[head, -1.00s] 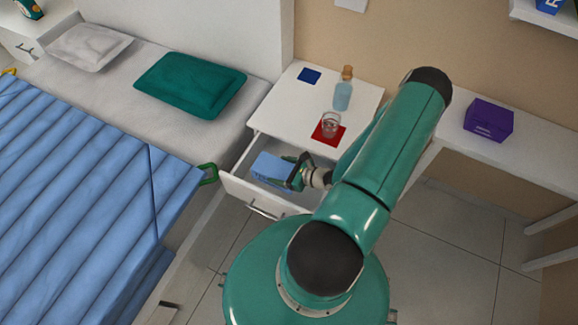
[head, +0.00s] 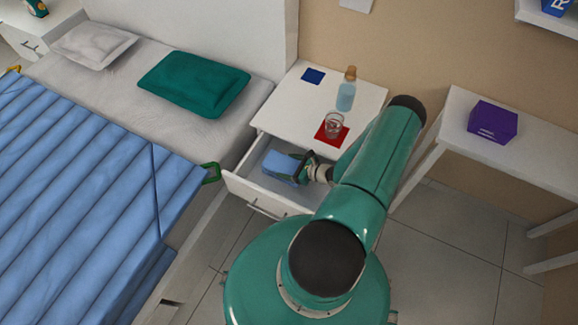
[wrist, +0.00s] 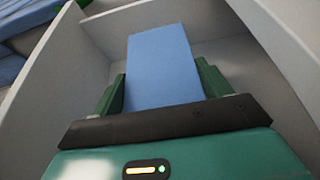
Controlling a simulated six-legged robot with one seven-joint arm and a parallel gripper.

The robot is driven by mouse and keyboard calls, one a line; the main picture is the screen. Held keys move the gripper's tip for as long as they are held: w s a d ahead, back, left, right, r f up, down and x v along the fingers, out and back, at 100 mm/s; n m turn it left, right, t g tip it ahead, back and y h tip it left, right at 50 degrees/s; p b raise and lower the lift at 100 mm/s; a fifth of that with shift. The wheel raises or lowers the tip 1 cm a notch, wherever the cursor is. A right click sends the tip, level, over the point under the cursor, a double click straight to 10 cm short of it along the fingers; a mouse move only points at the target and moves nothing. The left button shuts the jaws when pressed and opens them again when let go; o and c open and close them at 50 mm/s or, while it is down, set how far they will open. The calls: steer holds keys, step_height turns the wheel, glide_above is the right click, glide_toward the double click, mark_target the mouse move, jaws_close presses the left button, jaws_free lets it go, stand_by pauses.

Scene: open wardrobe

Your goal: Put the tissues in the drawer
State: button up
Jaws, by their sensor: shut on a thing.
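The tissues, a light blue pack (head: 283,166), are inside the open white drawer (head: 236,188) of the nightstand. My gripper (head: 301,168) is shut on the pack from its right end. In the wrist view the pack (wrist: 162,68) stands out between the two green fingers of my gripper (wrist: 162,88), with the drawer's walls (wrist: 62,85) on both sides. I cannot tell whether the pack touches the drawer floor.
The nightstand top (head: 300,104) holds a bottle (head: 346,95), a glass (head: 333,126) on a red mat (head: 327,139) and a blue square (head: 313,76). The bed (head: 90,180) is left. A purple box (head: 493,121) sits on the desk (head: 458,106) at right.

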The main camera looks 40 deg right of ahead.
steer(key=shift+f, duration=0.35)
steer(key=shift+f, duration=0.2)
steer(key=o, duration=1.1)
steer(key=shift+o, duration=0.2)
steer(key=shift+r, duration=0.55)
steer(key=v, duration=1.2)
